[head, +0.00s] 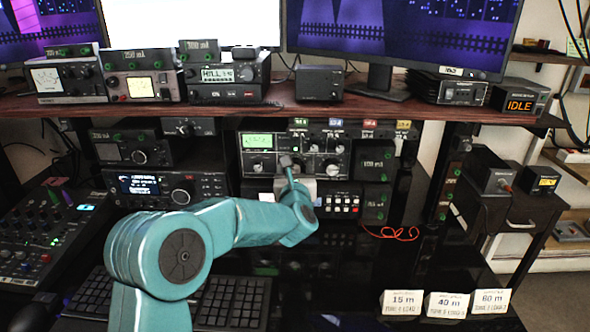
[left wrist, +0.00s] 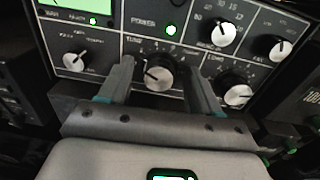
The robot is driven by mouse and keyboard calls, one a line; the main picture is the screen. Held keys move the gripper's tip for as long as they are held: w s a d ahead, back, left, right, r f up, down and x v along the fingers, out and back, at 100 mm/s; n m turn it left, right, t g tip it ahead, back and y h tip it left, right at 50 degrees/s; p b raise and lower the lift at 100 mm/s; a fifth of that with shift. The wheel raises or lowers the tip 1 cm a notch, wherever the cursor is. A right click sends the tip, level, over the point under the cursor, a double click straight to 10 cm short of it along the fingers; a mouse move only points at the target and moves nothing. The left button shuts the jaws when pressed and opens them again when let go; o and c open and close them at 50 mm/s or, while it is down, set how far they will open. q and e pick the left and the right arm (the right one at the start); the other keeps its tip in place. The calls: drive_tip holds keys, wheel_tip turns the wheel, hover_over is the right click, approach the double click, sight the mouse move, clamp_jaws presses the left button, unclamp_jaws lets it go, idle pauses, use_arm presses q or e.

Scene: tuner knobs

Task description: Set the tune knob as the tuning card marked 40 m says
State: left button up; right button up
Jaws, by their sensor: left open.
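The tuner (head: 335,150) is a dark box with a lit green meter and several knobs, on the shelf under the desk top. In the left wrist view the tune knob (left wrist: 158,75) is black and silver, its pointer toward the upper left. My left gripper (head: 288,165) is open at the panel; in the left wrist view its fingers (left wrist: 160,68) stand on either side of the tune knob, with gaps showing. In the head view the gripper covers that knob. The 40 m card (head: 447,305) stands at the lower right; its small print is hard to read. My right gripper is out of view.
The 15 m card (head: 403,303) and 60 m card (head: 491,301) flank the 40 m card. Other knobs sit close by, including the load knob (left wrist: 238,94) to the right. A radio (head: 150,187) stands left of the tuner, and a red cable (head: 395,234) lies below.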

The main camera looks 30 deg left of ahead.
use_arm(q)
drive_tip(key=c, duration=1)
drive_tip(key=shift+f+m+b, duration=0.25)
drive_tip(key=shift+m+b, duration=0.95)
drive_tip(key=shift+b, duration=0.5)
drive_tip(key=shift+c, duration=0.2)
drive_tip(key=m+b, duration=0.2)
drive_tip(key=shift+m, duration=0.4)
drive_tip(key=m+b, duration=0.1)
drive_tip(key=m, duration=0.2)
drive_tip(key=shift+r+m, duration=0.1)
drive_tip(key=shift+m, duration=0.2)
drive_tip(key=shift+w+d+m+b, duration=0.1)
drive_tip(key=shift+m+b, duration=0.45)
drive_tip(key=shift+m, duration=1.55)
